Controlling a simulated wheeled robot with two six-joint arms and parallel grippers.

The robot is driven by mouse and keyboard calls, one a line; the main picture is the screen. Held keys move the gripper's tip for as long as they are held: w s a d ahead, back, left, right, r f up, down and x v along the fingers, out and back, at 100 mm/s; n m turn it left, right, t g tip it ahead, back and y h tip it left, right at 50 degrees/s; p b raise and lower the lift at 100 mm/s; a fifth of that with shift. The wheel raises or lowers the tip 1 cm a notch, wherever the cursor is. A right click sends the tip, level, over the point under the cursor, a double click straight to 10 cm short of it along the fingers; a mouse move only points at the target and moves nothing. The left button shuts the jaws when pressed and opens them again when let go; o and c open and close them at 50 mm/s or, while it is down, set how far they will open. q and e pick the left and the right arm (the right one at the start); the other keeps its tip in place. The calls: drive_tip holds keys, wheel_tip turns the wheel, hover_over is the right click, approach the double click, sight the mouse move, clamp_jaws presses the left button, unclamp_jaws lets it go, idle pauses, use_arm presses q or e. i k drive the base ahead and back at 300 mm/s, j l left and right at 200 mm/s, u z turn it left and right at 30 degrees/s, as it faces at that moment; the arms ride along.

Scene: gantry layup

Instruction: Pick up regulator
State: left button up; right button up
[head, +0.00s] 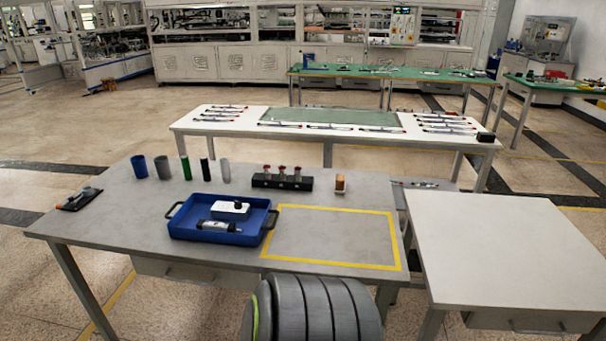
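A blue tray (184,226) with black side handles stands on the front grey table, left of a yellow taped rectangle. I cannot tell for sure which part is the regulator. Neither of my grippers shows in the head view.
A dark holder (79,199) lies at left. The yellow rectangle (398,242) is empty. A bare table (500,240) stands right.

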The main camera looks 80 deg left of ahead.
sight(222, 210)
drive_tip(key=u, duration=3.25)
